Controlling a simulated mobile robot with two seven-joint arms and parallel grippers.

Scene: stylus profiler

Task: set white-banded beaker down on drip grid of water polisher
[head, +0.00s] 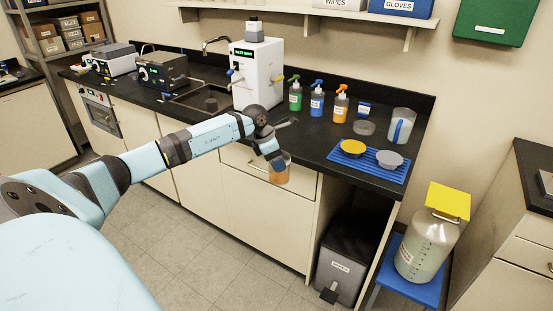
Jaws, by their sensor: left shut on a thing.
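The water polisher (257,75) is the white machine with a green display, standing at the back of the black bench beside the sink. Its drip grid looks to be the dark flat piece (287,123) at its foot, partly hidden by my left wrist. My left gripper (277,164) hangs in front of the bench's front edge, right of and below the polisher. It is shut on a small beaker (281,177) with amber contents, held roughly upright in the air before the drawers. A white band on it is too small to make out. My right gripper is not in view.
Green, blue and orange spray bottles (316,98) stand right of the polisher. A blue ribbed mat (368,172) holds yellow and grey dishes, with a clear jug (402,125) behind it. The sink (195,93) lies left. A shelf (300,18) runs above.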

